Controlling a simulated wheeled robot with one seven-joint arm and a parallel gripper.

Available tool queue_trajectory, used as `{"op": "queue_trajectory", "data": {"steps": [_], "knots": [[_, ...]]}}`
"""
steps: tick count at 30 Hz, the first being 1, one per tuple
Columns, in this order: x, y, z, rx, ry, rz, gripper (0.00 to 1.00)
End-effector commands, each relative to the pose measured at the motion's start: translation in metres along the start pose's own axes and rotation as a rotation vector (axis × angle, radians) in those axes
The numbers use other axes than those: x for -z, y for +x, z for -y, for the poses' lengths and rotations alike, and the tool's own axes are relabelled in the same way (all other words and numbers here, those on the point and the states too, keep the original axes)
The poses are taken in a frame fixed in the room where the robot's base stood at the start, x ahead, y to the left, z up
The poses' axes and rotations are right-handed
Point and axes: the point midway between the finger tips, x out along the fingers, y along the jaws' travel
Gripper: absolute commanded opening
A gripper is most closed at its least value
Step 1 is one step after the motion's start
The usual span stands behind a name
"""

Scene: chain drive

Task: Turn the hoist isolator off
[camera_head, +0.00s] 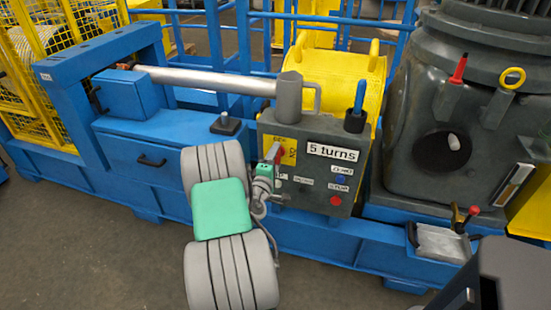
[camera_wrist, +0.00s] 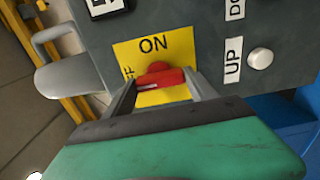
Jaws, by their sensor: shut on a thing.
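The hoist isolator is a red handle on a yellow plate (camera_head: 288,152) at the left of the grey control box (camera_head: 318,185). In the wrist view the red handle (camera_wrist: 160,76) sits between my two fingertips, which close on it from both sides. The plate (camera_wrist: 128,52) reads ON at the top, with a partly hidden mark at its left edge. I cannot tell which mark the handle points to. My gripper (camera_head: 273,156) reaches the box's front in the head view.
A white button (camera_wrist: 260,58) labelled UP is right of the handle in the wrist view. A blue-handled lever (camera_head: 359,97) stands on top. The blue frame (camera_head: 150,160) runs behind my arm.

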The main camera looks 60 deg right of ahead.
Motion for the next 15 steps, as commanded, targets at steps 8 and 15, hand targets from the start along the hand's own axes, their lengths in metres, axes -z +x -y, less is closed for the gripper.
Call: {"op": "queue_trajectory", "data": {"steps": [8, 15], "knots": [[0.0000, -0.0003, 0.0004, 0.000, -0.003, 0.000, 0.72], [-0.0001, -0.0001, 0.0002, 0.000, -0.001, 0.000, 0.87]]}}
